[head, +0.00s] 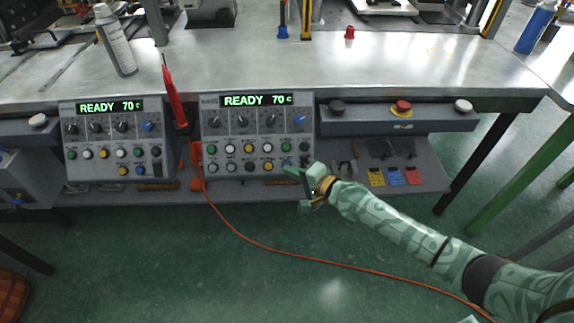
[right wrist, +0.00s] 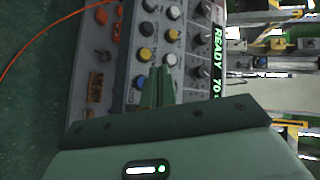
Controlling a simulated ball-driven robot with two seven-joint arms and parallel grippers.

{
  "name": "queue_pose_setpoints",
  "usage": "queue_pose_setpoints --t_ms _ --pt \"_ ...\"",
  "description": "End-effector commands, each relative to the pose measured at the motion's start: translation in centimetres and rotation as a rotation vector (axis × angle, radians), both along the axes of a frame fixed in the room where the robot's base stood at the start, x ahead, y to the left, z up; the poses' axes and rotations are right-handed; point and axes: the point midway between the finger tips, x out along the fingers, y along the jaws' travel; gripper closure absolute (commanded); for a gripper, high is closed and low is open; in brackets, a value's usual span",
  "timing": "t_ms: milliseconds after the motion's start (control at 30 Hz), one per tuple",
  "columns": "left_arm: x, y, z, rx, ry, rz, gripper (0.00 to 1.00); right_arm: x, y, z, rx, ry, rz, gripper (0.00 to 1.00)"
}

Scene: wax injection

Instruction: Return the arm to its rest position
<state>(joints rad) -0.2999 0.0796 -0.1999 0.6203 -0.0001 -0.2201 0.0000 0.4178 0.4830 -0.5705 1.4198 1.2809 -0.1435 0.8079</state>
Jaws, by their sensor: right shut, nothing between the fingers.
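My right gripper (head: 296,172) is shut and empty. In the head view it is in front of the lower right corner of the right control panel (head: 258,130), with the arm coming in from the right. In the right wrist view the closed fingers (right wrist: 160,90) cover part of the panel's button rows, and I cannot tell whether they touch it. The panel's display reads READY 70 c. The left control panel (head: 118,140) shows the same reading. My left gripper is not in view.
A metal workbench (head: 420,75) runs above the panels. An emergency stop button (head: 402,107) and black button (head: 337,107) sit on its front edge. A red-handled tool (head: 174,97) is between the panels. An orange cable (head: 250,240) crosses the green floor. A spray can (head: 115,42) stands at left.

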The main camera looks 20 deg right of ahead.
Motion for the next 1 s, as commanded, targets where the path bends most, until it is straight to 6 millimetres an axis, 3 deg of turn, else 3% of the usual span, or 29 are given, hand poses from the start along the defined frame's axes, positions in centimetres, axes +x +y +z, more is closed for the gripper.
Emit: queue_pose_setpoints --t_ms 433,533,600,667,767,900,967,1000 --pt "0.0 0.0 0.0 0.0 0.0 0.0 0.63 0.0 0.0 0.0 -0.033 -0.018 0.012 1.0" --pt "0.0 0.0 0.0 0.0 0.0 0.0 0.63 0.1 -1.6 -1.9 -0.296 -0.097 0.062 1.0" --pt "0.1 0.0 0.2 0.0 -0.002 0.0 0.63 -0.4 -4.5 -5.5 -0.584 -0.127 0.101 1.0" --pt "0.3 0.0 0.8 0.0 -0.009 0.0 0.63 -2.5 -6.6 -9.5 -0.803 -0.105 0.157 1.0" --pt "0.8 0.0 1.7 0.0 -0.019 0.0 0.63 -8.4 -9.3 -16.1 -1.085 -0.025 0.293 1.0" --pt "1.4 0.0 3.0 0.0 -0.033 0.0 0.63 -18.9 -11.2 -23.5 -1.319 0.109 0.525 1.0" --pt "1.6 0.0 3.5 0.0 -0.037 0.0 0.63 -24.0 -11.5 -25.9 -1.377 0.166 0.63 1.0" --pt "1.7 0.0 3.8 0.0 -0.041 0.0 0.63 -27.4 -11.6 -27.2 -1.404 0.202 0.701 1.0"
